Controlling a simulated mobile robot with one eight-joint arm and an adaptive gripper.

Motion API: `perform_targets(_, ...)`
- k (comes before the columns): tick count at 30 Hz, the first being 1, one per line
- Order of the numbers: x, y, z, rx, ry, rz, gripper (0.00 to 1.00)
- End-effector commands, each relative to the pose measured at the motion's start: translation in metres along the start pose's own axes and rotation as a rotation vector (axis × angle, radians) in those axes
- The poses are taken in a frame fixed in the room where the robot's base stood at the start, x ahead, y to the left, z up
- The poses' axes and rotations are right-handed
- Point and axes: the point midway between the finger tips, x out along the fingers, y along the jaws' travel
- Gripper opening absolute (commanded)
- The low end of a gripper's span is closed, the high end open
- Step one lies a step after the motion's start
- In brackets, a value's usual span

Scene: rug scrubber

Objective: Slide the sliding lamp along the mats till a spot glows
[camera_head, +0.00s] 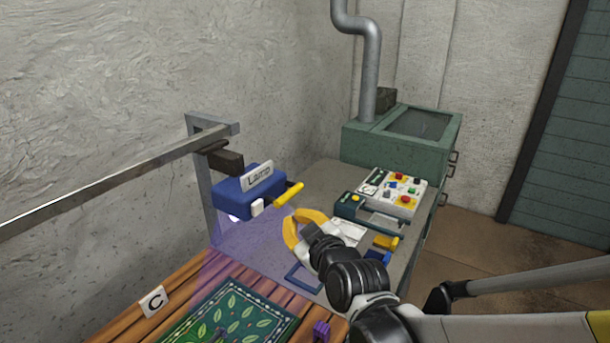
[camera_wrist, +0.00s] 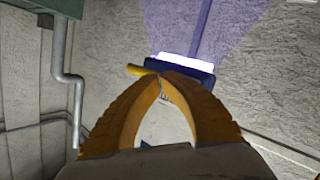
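The sliding lamp (camera_head: 235,202) is a blue box with a "Lamp" label and a yellow handle (camera_head: 288,195). It hangs from a grey rail and casts violet light downward. In the wrist view the lamp (camera_wrist: 207,77) lies just beyond my fingertips, its bright strip lit, and its handle (camera_wrist: 140,69) is just left of the tips. My gripper (camera_head: 295,213) has curved yellow fingers whose tips (camera_wrist: 163,79) meet, with nothing seen between them. The tips are close to the handle; contact cannot be told. A green leaf-patterned mat (camera_head: 205,327) lies below, partly in violet light. No glowing spot is distinguishable.
The rail (camera_head: 110,182) runs along the left wall. A "C" card (camera_head: 153,301) stands on the wooden slats beside the mat. A grey bench behind holds a button panel (camera_head: 393,190), a dark green device and blue-and-yellow items. A green cabinet (camera_head: 400,145) with a pipe stands at the back.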

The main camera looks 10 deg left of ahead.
Motion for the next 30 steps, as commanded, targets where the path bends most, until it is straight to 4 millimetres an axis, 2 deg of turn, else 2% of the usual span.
perform_targets(8, 0.000, 0.000, 0.000, 0.000, 0.000, 0.000, 0.00)
perform_targets(9, 0.000, 0.000, 0.000, 0.000, 0.000, 0.000, 0.06)
perform_targets(12, 0.001, 0.004, 0.003, -0.014, 0.004, 0.017, 0.36)
perform_targets(14, 0.003, 0.014, 0.008, -0.048, 0.014, 0.054, 0.36)
perform_targets(17, 0.005, 0.042, 0.017, -0.166, 0.056, 0.162, 0.36)
perform_targets(19, 0.004, 0.063, 0.019, -0.290, 0.108, 0.250, 0.36)
perform_targets(22, 0.001, 0.078, 0.017, -0.496, 0.205, 0.336, 0.36)
perform_targets(25, -0.002, 0.072, 0.016, -0.696, 0.296, 0.354, 0.36)
perform_targets(30, 0.000, 0.044, 0.027, -0.941, 0.394, 0.287, 0.36)
